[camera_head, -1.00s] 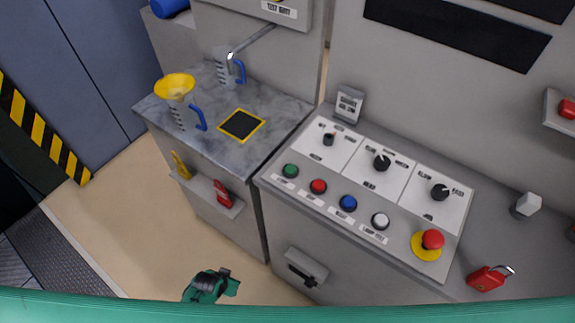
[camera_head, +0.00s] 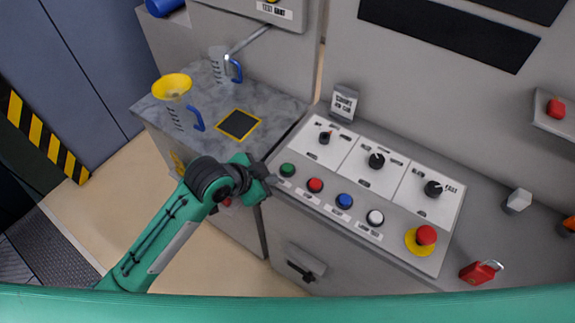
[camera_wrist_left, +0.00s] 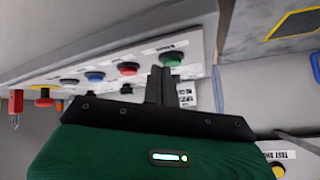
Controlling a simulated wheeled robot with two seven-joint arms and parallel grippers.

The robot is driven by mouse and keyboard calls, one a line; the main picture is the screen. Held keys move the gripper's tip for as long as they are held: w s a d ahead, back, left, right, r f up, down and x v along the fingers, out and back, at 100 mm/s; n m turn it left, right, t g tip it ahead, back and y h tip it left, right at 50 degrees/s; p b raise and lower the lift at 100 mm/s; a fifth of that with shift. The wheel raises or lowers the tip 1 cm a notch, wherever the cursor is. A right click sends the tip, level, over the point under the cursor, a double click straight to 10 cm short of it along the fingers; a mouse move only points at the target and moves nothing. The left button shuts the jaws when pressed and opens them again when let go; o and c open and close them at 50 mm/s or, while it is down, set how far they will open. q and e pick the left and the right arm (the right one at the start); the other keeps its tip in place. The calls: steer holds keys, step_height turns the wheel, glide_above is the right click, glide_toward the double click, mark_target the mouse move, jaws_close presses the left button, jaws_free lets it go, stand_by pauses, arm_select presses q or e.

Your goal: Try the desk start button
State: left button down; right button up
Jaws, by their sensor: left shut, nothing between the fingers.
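The sloping desk panel (camera_head: 400,232) carries a row of round buttons. The green button (camera_head: 287,170) is at the left end, with a small label too blurred to read. Beside it are the red button (camera_head: 315,185), the blue button (camera_head: 344,201) and the white button (camera_head: 375,217). My left gripper (camera_head: 268,180) is at the panel's left front edge, just left of the green button. In the left wrist view its shut, empty fingers (camera_wrist_left: 158,84) are close to the green button (camera_wrist_left: 172,58); I cannot tell whether they touch. My right gripper is out of view.
A red mushroom button (camera_head: 426,235) on a yellow base sits at the panel's right end, near a red padlock (camera_head: 480,272). Dark knobs (camera_head: 376,160) stand behind the buttons. The marble counter (camera_head: 275,105) at left holds jugs and a yellow funnel (camera_head: 172,86).

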mark_target(283, 169)
arm_select(q)
steer(key=w+d+r+m+g+h, duration=0.1)
steer(key=w+d+r+m, duration=0.2)
steer(key=w+r+m, duration=0.2)
steer(key=shift+w+r+m, duration=0.35)
steer(key=shift+r+m, duration=0.85)
steer(key=shift+r, duration=0.7)
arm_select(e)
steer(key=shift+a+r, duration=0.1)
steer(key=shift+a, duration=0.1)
arm_select(q)
steer(key=shift+d+f, duration=0.1)
